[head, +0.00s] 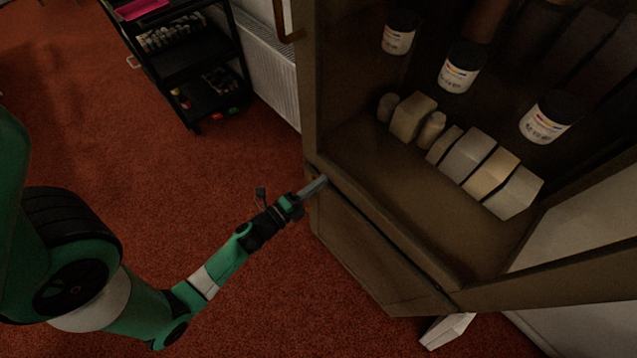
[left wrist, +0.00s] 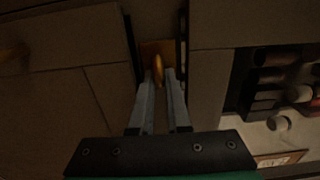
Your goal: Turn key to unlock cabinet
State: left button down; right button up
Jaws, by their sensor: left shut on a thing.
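The brown wooden cabinet (head: 375,262) fills the right of the head view, with its upper part open and a closed panel below. My left gripper (head: 318,187) reaches its left front edge, just below the open compartment. In the left wrist view the fingers (left wrist: 161,80) are shut on a small gold key (left wrist: 158,68). The key stands against a brass lock plate (left wrist: 150,47) on the cabinet. How deep the key sits is too dark to tell. The key is hidden in the head view. My right gripper is in neither view.
Jars with dark lids (head: 460,68) and several pale blocks (head: 463,155) stand inside the cabinet. A black shelf cart (head: 185,65) and a white radiator (head: 268,70) are behind it on the left. Red carpet (head: 150,190) is clear around my left arm.

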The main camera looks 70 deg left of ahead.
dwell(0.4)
pick_arm(q)
jog(key=c, duration=0.9)
grip_release()
jog(key=p+v, duration=0.4)
jog(key=v, duration=0.7)
jog(key=shift+s+d, duration=0.15)
jog(key=shift+s, duration=0.15)
